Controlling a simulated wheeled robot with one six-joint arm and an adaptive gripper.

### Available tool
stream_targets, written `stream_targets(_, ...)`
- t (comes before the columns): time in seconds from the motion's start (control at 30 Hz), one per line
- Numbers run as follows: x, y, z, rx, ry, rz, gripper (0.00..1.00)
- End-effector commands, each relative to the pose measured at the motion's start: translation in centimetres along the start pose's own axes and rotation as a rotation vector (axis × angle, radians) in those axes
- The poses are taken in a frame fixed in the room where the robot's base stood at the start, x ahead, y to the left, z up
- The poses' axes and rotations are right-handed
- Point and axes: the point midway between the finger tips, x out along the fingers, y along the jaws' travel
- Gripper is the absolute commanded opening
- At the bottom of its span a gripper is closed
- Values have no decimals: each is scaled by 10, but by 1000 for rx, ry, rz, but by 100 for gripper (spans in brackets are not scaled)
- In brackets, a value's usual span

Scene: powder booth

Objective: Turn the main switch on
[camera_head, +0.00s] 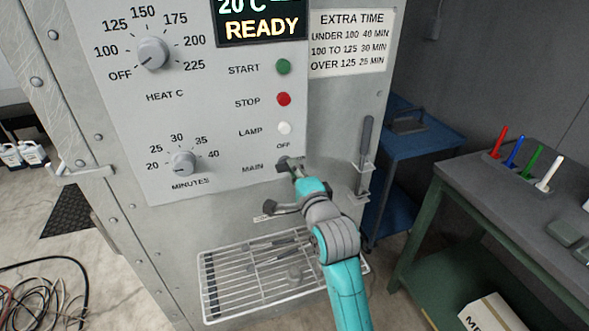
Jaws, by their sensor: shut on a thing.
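The main switch (283,162) is at the lower right of the grey control panel, right of the label MAIN and below the small word OFF. My gripper (293,166) reaches it from below right and is shut on it. The fingers cover much of the switch, so its exact position cannot be told. The display (262,22) above is lit and reads 20 C and READY.
Green START (283,67), red STOP (284,99) and white LAMP (285,128) buttons sit above the switch. HEAT (153,53) and MINUTES (184,163) dials are to the left. A wire rack (225,262) is below. A workbench (500,195) stands at right.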

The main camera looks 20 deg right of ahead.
Motion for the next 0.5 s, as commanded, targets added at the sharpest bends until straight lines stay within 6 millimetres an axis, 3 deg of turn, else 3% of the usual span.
stream_targets(0.3, 0, 1, 0, 2, 1, 3, 0)
stream_targets(0.33, 0, 1, 0, 2, 1, 3, 17)
stream_targets(0.4, 0, 1, 0, 2, 1, 3, 35)
stream_targets(0.5, 0, 1, 0, 1, 1, 2, 38)
